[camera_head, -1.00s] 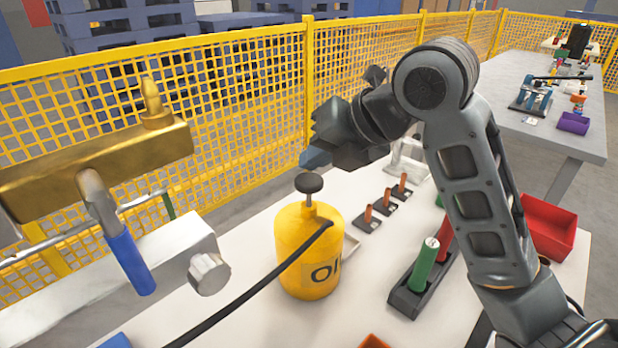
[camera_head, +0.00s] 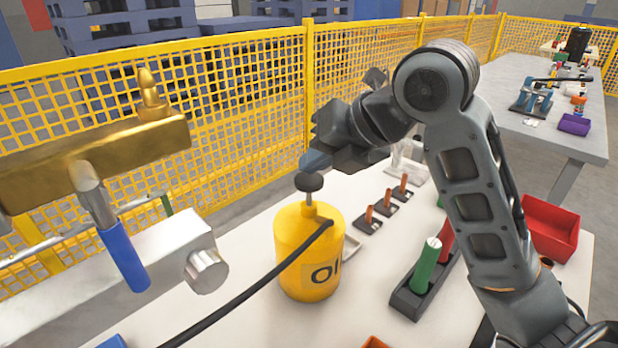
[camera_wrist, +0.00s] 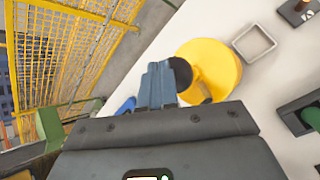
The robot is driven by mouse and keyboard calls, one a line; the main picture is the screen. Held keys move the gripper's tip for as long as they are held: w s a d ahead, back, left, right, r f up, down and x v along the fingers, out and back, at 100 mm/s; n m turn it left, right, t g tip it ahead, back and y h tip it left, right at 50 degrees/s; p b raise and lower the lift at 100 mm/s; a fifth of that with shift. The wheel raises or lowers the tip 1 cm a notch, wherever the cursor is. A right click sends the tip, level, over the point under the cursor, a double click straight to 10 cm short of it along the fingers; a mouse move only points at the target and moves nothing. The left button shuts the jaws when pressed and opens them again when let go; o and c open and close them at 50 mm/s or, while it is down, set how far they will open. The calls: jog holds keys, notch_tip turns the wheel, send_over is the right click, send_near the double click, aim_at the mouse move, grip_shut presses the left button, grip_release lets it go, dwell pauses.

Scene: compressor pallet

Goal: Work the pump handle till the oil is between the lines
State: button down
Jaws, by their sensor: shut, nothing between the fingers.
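A yellow oil can (camera_head: 304,262) stands on the white table, with a dark round pump knob (camera_head: 309,182) on a short stem above its top and a black hose leaving it. My gripper (camera_head: 316,160) is shut and empty, its blue-grey fingertips just above the knob. In the wrist view the shut fingers (camera_wrist: 160,84) sit beside the black knob (camera_wrist: 181,74), over the yellow can (camera_wrist: 213,66); I cannot tell whether they touch it. A brass block (camera_head: 95,160) with a blue-handled tap shows at the left. I see no oil level or lines clearly.
A rack with a green and a red cylinder (camera_head: 426,266) stands right of the can. Several small copper-coloured pieces on dark bases lie behind it. A red bin (camera_head: 549,226) is at the right edge. A yellow mesh fence (camera_head: 240,100) runs behind the table.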

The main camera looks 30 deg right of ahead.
aim_at(314, 179)
jog(key=shift+f+b, duration=1.75)
jog(key=shift+b, duration=0.15)
dwell(1.9)
jog(key=shift+r+p, duration=1.3)
jog(key=shift+r, duration=0.85)
jog(key=shift+r+p, duration=1.7)
jog(key=shift+r, duration=0.85)
jog(key=shift+f, duration=0.1)
